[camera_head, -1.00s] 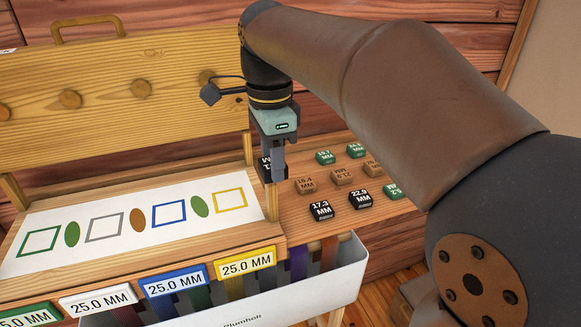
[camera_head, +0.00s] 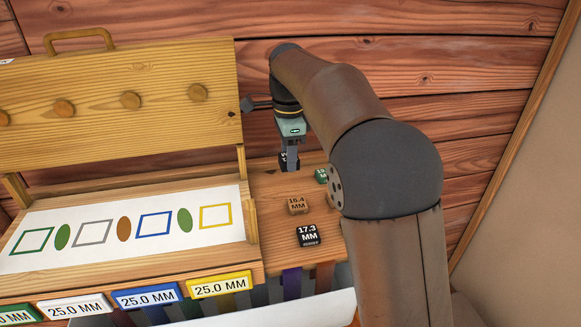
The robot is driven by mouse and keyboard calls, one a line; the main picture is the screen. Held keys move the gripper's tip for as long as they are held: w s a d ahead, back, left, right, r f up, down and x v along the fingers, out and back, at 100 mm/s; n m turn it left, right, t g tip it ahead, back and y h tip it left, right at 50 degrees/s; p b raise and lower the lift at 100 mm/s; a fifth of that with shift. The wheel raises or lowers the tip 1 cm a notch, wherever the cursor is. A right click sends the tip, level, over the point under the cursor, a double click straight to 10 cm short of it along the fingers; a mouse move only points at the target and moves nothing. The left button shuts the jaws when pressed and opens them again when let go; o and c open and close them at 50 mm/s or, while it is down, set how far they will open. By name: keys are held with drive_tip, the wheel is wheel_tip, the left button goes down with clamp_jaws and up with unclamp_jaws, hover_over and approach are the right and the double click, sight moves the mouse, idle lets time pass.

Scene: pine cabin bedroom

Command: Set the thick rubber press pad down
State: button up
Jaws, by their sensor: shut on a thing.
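My gripper (camera_head: 291,160) points down over the back of the wooden side shelf, shut on a black pad (camera_head: 283,159). The jaws hide most of this pad and its label is unreadable; I cannot tell whether it touches the shelf. Another black pad (camera_head: 308,236) marked 17.3 MM lies near the shelf's front. A brown pad (camera_head: 298,205) marked 16.4 lies behind it. A green pad (camera_head: 321,175) is partly hidden by my arm.
The wooden side shelf (camera_head: 267,217) has bare room left of the pads. A white card (camera_head: 100,251) with coloured square outlines and ovals lies on the bench to the left. A pegged wooden board (camera_head: 160,125) stands behind it. My arm covers the shelf's right part.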

hover_over(289, 184)
drive_tip(key=f, duration=0.4)
drive_tip(key=shift+s+f+p, duration=0.25)
drive_tip(key=shift+f+p, duration=0.05)
drive_tip(key=shift+p, duration=0.1)
drive_tip(key=shift+w+f, duration=0.15)
drive_tip(key=shift+f, duration=0.8)
drive_tip(key=shift+w+f, duration=0.1)
drive_tip(key=shift+f, duration=0.85)
drive_tip(key=shift+f, duration=0.2)
drive_tip(key=o, duration=1)
drive_tip(key=shift+c, duration=0.2)
wheel_tip(289, 184, up, 12)
drive_tip(key=shift+r, duration=0.25)
